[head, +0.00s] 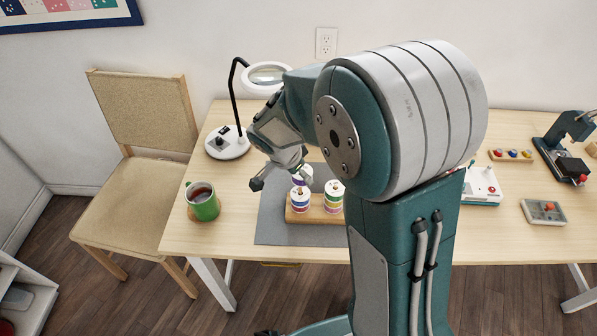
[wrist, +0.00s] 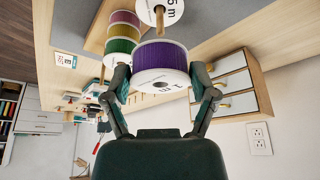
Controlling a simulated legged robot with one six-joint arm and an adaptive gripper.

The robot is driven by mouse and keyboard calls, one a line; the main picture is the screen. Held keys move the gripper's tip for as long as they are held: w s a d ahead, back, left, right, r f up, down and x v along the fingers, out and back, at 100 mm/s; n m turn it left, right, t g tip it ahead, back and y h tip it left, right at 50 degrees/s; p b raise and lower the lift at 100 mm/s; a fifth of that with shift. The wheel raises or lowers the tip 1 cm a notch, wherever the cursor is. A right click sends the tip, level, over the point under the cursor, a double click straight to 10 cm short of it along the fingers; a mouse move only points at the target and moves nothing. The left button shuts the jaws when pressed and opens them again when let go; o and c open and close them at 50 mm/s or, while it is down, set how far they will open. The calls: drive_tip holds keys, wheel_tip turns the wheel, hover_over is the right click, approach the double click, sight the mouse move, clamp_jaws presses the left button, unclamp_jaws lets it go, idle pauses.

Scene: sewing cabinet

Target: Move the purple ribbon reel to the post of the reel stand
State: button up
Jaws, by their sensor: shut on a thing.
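The purple ribbon reel (wrist: 160,58) has white flanges and is held between the two fingers of my gripper (wrist: 161,82) in the wrist view. In the head view the reel (head: 301,175) shows just above the reel stand, partly hidden by my gripper (head: 298,172). The reel stand (head: 318,217) has a wooden base and carries two stacks of coloured reels. In the wrist view, one stack has pink, yellow and green reels (wrist: 118,47). A white-flanged reel with a wooden post (wrist: 170,22) through it is close to the purple reel. Whether the held reel touches anything is unclear.
The stand rests on a grey mat (head: 276,232). A green mug (head: 203,203) with dark drink stands left of it, and a magnifier lamp (head: 228,143) behind. My arm hides the table's middle. A small grey box (head: 544,211) and a machine (head: 567,150) are at right.

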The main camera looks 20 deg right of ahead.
drive_tip(key=shift+a, duration=0.1)
drive_tip(key=shift+a, duration=0.35)
drive_tip(key=shift+d+f, duration=0.1)
drive_tip(key=shift+f, duration=0.05)
drive_tip(key=shift+d+f, duration=0.2)
drive_tip(key=shift+f, duration=0.15)
drive_tip(key=shift+a+f, duration=0.15)
drive_tip(key=shift+f, duration=0.25)
drive_tip(key=shift+f, duration=1.45)
idle(0.4)
